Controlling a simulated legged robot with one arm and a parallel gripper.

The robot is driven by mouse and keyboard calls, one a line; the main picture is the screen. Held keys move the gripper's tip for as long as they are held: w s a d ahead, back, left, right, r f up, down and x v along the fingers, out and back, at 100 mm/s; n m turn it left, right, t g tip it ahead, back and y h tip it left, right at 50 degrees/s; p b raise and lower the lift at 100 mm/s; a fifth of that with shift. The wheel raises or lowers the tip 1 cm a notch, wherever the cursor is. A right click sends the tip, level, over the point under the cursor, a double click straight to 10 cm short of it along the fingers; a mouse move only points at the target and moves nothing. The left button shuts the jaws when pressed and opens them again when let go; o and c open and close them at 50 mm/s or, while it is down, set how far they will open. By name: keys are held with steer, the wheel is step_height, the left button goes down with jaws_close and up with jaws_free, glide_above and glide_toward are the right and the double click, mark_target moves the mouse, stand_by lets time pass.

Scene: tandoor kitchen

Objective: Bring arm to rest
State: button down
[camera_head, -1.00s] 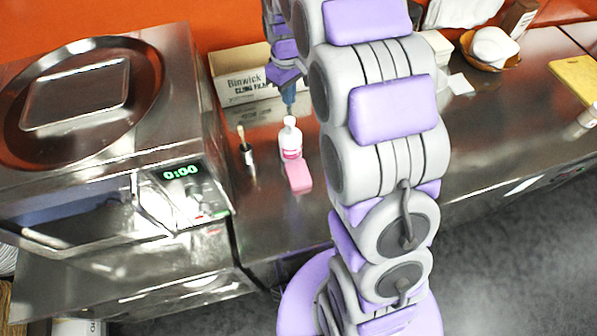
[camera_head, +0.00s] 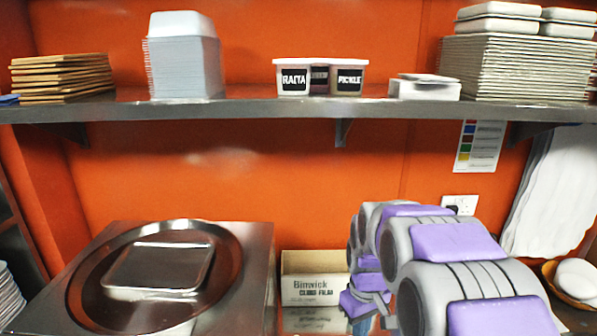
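My arm (camera_head: 455,262), grey with purple pads, rises from the bottom right and reaches toward the back counter. My gripper (camera_head: 364,324) shows only as a small blue-grey part at the bottom edge, right of the cling film box (camera_head: 313,291). Its fingertips are cut off by the frame, so I cannot see whether they are open or hold anything.
A steel appliance (camera_head: 255,262) with a round tray (camera_head: 84,290) and a small rectangular tray (camera_head: 160,268) on it stands at left. Above, a shelf (camera_head: 260,112) carries boards, containers, raita and pickle tubs (camera_head: 294,78) and stacked trays. A bowl (camera_head: 552,275) stands at right.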

steer(key=s+m+g+b, duration=0.1)
steer(key=s+m, duration=0.4)
steer(key=s, duration=2.6)
steer(key=shift+b, duration=0.4)
